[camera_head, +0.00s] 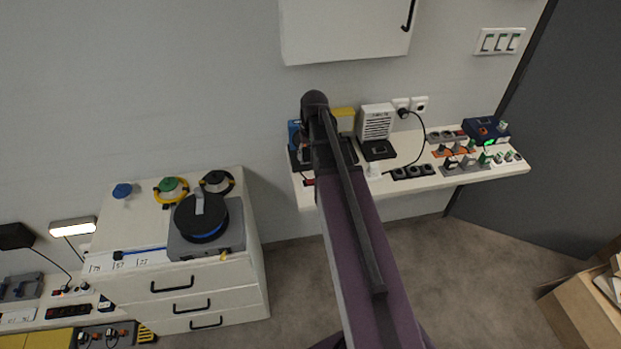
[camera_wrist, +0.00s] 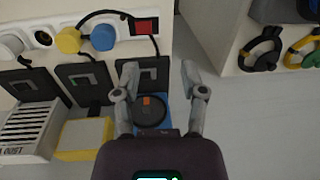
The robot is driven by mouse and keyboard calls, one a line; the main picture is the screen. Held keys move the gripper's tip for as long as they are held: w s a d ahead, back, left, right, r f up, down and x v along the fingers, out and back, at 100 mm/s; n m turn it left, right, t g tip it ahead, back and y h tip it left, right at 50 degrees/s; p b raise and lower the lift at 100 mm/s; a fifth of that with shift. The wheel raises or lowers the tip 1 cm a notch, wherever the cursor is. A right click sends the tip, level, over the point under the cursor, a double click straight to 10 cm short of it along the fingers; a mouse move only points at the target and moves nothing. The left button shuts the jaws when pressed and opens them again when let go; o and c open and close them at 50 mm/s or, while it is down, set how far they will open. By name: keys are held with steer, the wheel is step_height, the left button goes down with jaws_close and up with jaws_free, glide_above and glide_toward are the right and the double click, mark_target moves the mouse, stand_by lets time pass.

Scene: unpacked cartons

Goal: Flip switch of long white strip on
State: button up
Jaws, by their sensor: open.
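The long white strip (camera_wrist: 72,38) lies along the shelf's front edge at upper left in the wrist view. It carries a white plug (camera_wrist: 12,44), a yellow plug (camera_wrist: 68,41), a blue plug (camera_wrist: 103,37) and a red switch (camera_wrist: 144,27) at its right end. Whether the switch is on cannot be told. In the head view my arm covers most of the strip; a small red patch (camera_head: 309,182) shows at the shelf's left end. My gripper (camera_wrist: 160,70) is open and empty, its fingers below the switch in the wrist view, apart from it. In the head view the fingers are hidden.
Black pads (camera_wrist: 85,80) lie beside the strip, with a white grilled box (camera_wrist: 28,130), a yellow box (camera_wrist: 85,138) and a blue box with a black disc (camera_wrist: 150,108) behind them. A drawer cabinet (camera_head: 185,285) stands left of the shelf (camera_head: 440,181), with a floor gap between.

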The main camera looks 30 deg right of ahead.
mark_target(310, 181)
steer(key=d, duration=0.1)
steer(key=w+d, duration=0.1)
steer(key=d, duration=0.1)
steer(key=shift+w+d, duration=0.1)
steer(key=shift+d, duration=0.2)
steer(key=shift+f, duration=0.1)
steer(key=f+b, duration=0.4)
steer(key=a+f+b, duration=0.1)
steer(key=f+b, duration=0.8)
steer(key=shift+w+a+f+b, duration=0.2)
steer(key=shift+a+b, duration=0.1)
steer(key=shift+b, duration=0.1)
stand_by(0.4)
stand_by(0.4)
jaws_close()
